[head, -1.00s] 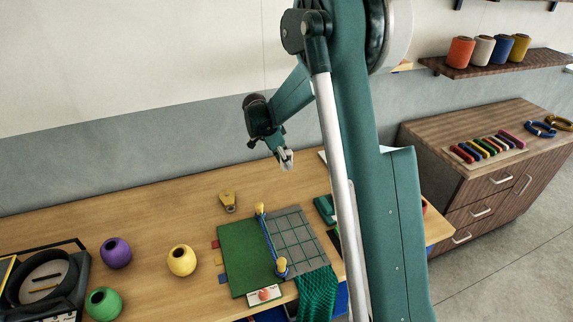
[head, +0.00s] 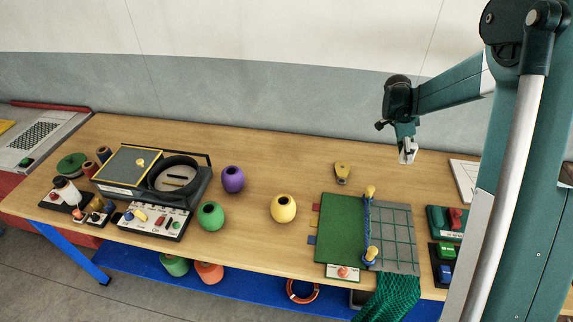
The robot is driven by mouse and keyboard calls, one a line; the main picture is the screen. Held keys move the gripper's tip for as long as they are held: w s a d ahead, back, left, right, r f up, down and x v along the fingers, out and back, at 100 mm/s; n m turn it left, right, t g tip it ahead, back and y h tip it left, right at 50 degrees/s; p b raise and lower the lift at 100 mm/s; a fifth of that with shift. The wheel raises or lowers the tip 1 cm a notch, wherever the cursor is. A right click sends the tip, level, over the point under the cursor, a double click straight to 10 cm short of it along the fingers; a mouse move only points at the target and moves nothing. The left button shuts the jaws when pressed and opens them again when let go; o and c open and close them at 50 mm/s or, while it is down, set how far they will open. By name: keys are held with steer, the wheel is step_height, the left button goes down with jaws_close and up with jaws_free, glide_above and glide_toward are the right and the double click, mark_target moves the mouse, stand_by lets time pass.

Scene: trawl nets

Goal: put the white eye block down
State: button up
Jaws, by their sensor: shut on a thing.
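My gripper (head: 406,143) hangs above the back right part of the wooden bench, its fingers pointing down. It is shut on a small white block (head: 408,154), which I take to be the white eye block. The block looks held clear of the bench top; its eye is too small to make out. A yellow eye block (head: 342,171) lies on the bench to the left of and below my gripper in the picture.
A green board with a grey netted panel (head: 398,240) lies in front of my gripper. A green tray (head: 440,222) lies to the right. Bare bench surrounds the yellow eye block.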

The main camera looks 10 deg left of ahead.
steer(key=a+n+t+y, duration=0.1)
steer(key=a+n+t, duration=0.2)
steer(key=a, duration=4.6)
steer(key=n, duration=0.5)
steer(key=shift+s+a+n, duration=0.3)
steer(key=shift+s+a, duration=0.05)
steer(key=shift+r, duration=0.1)
steer(key=shift+f, duration=3.1)
steer(key=shift+f+b, duration=0.35)
steer(key=shift+f, duration=1.55)
steer(key=shift+f, duration=0.2)
steer(key=o, duration=1)
steer(key=shift+c, duration=0.2)
